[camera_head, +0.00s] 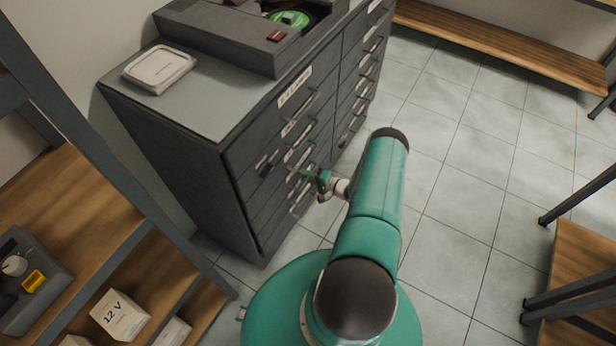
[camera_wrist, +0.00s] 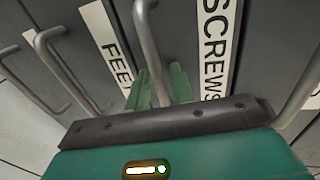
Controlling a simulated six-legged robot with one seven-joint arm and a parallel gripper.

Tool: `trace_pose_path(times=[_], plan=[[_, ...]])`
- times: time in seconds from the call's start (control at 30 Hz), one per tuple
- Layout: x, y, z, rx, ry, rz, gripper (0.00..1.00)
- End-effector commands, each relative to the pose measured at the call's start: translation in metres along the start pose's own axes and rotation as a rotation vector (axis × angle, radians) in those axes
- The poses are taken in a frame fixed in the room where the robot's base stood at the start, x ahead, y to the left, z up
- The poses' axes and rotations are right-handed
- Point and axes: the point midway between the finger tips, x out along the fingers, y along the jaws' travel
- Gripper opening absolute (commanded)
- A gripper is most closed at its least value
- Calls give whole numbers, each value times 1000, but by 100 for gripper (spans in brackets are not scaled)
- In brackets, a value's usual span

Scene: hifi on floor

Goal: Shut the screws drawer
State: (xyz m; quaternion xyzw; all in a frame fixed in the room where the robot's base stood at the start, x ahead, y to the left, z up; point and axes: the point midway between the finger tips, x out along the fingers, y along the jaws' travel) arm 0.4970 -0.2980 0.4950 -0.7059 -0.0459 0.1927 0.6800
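The dark grey drawer cabinet (camera_head: 170,165) stands left of my arm in the head view. In the wrist view the screws drawer's white label (camera_wrist: 215,50) reads SCREWS, and its metal bar handle (camera_wrist: 147,35) runs beside the label on its left. My gripper (camera_wrist: 163,82) has its two green fingers slightly apart, with the bar passing between them. I cannot tell whether they touch it. In the head view my gripper (camera_head: 306,175) is at the drawer fronts. How far the screws drawer stands out is not clear.
A drawer labelled FEET (camera_wrist: 110,45) lies left of the screws drawer in the wrist view. A record player (camera_head: 240,35) and a white box (camera_head: 159,68) sit on the cabinet. Wooden shelves (camera_head: 75,215) stand at left.

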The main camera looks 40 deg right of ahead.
Motion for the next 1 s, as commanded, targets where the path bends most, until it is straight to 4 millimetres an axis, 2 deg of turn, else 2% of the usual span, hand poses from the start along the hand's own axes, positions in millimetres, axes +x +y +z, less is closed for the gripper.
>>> trace_pose_path(times=[0.57,0.77,1.0], plan=[[-3,-3,0,-2,-2,-8,29],[-33,-3,-2,-1,2,-7,29],[-87,-2,-1,0,2,-4,29]])
